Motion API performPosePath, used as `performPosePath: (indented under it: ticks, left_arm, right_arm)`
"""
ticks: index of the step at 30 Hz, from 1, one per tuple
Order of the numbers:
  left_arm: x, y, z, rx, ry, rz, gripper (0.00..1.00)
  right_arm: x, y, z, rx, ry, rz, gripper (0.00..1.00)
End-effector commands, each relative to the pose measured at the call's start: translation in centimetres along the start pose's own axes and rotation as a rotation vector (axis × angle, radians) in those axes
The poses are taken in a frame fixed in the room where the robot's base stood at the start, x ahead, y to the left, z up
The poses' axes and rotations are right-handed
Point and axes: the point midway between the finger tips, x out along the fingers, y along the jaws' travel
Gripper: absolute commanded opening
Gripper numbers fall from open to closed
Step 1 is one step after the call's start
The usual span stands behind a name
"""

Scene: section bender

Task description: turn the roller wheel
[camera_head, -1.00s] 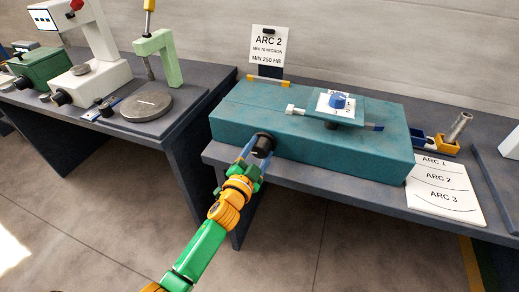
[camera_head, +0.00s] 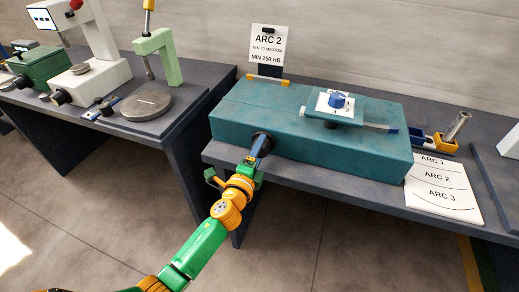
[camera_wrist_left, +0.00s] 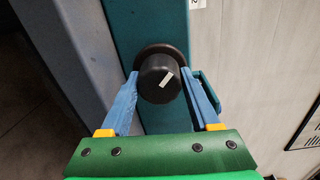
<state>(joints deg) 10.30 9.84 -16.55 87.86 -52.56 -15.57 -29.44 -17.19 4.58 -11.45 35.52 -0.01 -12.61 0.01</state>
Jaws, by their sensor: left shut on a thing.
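The roller wheel is a black round knob (camera_wrist_left: 160,78) with a white mark, on the front face of the teal bender (camera_head: 345,155). In the head view it is mostly hidden behind my left gripper (camera_head: 260,146). My left gripper is shut on the wheel. Its blue fingers lie on either side of the wheel in the left wrist view (camera_wrist_left: 159,82). My right gripper is out of view.
An "ARC 2" sign (camera_head: 268,45) stands behind the bender. An arc chart (camera_head: 440,190) lies at the table's right front. Small bins (camera_head: 445,145) with a metal tube are at the right. Another bench with instruments stands left. Floor in front is open.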

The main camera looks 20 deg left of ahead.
Motion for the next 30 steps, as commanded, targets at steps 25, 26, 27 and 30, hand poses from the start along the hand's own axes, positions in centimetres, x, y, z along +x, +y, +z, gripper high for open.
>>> performPosePath:
  ticks: [25, 26, 27, 30]
  left_arm:
    - [-0.02, 0.17, -0.03, 0.197, -0.006, 0.004, 0.07]
    - [-0.02, 0.17, -0.02, 0.197, -0.006, 0.004, 0.07]
    - [-0.02, 0.17, -0.03, 0.197, -0.006, 0.004, 0.07]
    - [-0.02, 0.17, -0.03, 0.197, -0.006, 0.004, 0.70]
  right_arm:
    - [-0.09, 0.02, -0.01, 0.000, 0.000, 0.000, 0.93]
    - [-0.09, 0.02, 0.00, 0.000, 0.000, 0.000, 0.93]
    - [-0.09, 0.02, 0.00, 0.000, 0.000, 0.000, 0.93]
    - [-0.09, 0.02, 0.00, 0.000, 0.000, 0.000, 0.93]
